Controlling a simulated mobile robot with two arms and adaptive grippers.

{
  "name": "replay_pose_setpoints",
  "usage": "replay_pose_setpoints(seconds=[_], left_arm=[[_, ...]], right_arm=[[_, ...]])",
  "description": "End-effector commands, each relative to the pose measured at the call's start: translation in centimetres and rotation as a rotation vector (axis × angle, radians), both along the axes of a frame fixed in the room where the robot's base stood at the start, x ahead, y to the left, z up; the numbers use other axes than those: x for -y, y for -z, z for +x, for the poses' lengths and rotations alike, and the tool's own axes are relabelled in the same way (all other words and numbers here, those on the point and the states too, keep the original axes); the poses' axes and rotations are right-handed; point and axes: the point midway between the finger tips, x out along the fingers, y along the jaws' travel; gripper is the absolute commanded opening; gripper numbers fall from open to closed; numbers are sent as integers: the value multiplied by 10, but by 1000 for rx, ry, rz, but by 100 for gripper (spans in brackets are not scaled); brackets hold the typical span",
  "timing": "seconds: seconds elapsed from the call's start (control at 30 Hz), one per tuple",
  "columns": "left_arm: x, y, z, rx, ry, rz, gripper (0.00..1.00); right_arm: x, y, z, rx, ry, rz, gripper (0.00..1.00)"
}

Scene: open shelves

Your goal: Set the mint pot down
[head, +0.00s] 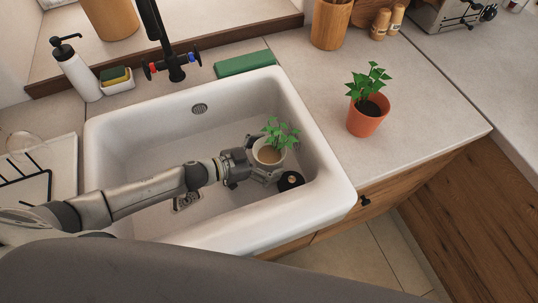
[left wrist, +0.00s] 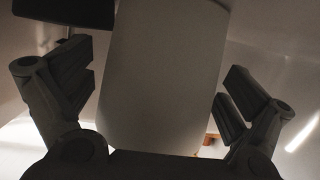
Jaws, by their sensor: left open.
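The mint pot (head: 268,156) is a pale, whitish pot with dark soil and a green leafy plant. It is upright inside the white sink, near the sink's right side. I cannot tell whether its base touches the sink floor. My left gripper (head: 260,162) reaches in from the left, with its fingers around the pot. In the left wrist view the pale pot wall (left wrist: 165,70) fills the middle between the open fingers (left wrist: 156,88). A gap shows beside the right finger; the left finger is closer to the wall. My right gripper is not in view.
A black round item with a tan knob (head: 291,180) lies in the sink beside the pot. The sink rim (head: 325,165) stands close on the right. A terracotta pot with a plant (head: 366,119) is on the counter. The faucet (head: 172,62) stands behind the basin.

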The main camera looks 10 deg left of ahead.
Motion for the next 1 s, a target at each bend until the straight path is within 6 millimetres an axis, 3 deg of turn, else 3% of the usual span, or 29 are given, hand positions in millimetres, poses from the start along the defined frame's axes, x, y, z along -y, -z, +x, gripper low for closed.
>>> replay_pose_setpoints(seconds=[0.27, 0.7, 1.0], left_arm=[[-2, -5, -2, -1, -1, 2, 100], [-67, -32, -53, -4, -2, 2, 100], [-89, -39, -71, 0, 0, 0, 100]], right_arm=[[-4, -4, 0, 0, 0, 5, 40], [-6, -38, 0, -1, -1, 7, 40], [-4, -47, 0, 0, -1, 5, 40]])
